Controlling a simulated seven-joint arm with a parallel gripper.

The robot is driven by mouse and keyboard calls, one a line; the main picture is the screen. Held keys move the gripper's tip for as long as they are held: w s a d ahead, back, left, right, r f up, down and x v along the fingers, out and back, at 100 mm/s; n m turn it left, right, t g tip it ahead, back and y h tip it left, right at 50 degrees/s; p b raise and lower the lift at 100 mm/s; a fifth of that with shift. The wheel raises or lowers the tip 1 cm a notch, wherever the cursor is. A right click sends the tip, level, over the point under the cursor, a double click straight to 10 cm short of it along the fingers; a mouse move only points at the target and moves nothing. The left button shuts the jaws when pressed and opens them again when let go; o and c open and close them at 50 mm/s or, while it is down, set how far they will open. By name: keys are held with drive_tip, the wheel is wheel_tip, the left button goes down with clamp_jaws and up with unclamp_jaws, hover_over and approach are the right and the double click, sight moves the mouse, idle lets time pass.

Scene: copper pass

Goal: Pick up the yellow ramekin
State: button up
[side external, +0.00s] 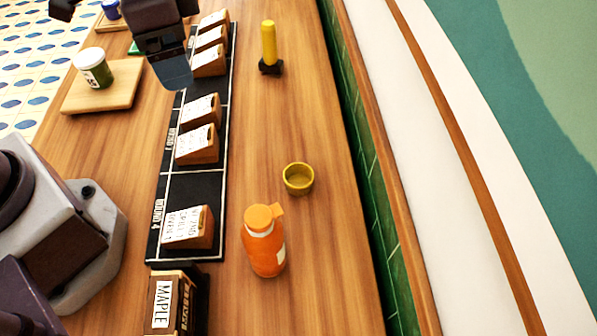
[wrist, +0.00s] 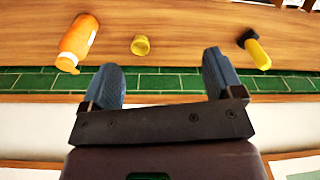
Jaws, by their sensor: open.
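The yellow ramekin (side external: 298,179) is a small round cup standing upright on the wooden counter, behind and to the right of an orange bottle in the side view. It also shows in the wrist view (wrist: 140,45), beyond my fingertips and left of the middle of the gap between them. My gripper (wrist: 163,78) is open and empty, its two blue-grey fingers spread wide. In the side view my gripper (side external: 175,72) hangs above the counter near the top, up and to the left of the ramekin and well apart from it.
The orange bottle (side external: 264,243) stands close to the ramekin. A yellow-handled tool (side external: 269,48) stands farther up the counter. A black board (side external: 190,187) with several wooden card holders lies to the left. A cup (side external: 94,68) sits on a wooden board (side external: 121,84). Counter between ramekin and tool is clear.

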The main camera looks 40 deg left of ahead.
drive_tip(key=w+d+f+m+g, duration=0.1)
drive_tip(key=w+d+f+m, duration=0.1)
drive_tip(key=d+f+m, duration=0.25)
drive_tip(key=w+d+f+m+g, duration=0.1)
drive_tip(key=w+d+f+m, duration=0.2)
drive_tip(key=d+f, duration=0.25)
drive_tip(key=m+t+h, duration=0.1)
drive_tip(key=m, duration=0.3)
hover_over(300, 184)
drive_tip(key=a, duration=0.1)
drive_tip(key=f, duration=0.9)
drive_tip(key=shift+s, duration=0.3)
drive_tip(key=shift+w+d+f, duration=0.15)
drive_tip(key=shift+d+f, duration=0.05)
drive_tip(key=shift+f, duration=1.15)
drive_tip(key=shift+w+d+f, duration=0.1)
drive_tip(key=shift+d+f, duration=0.1)
drive_tip(key=shift+f, duration=1.15)
drive_tip(key=c, duration=1)
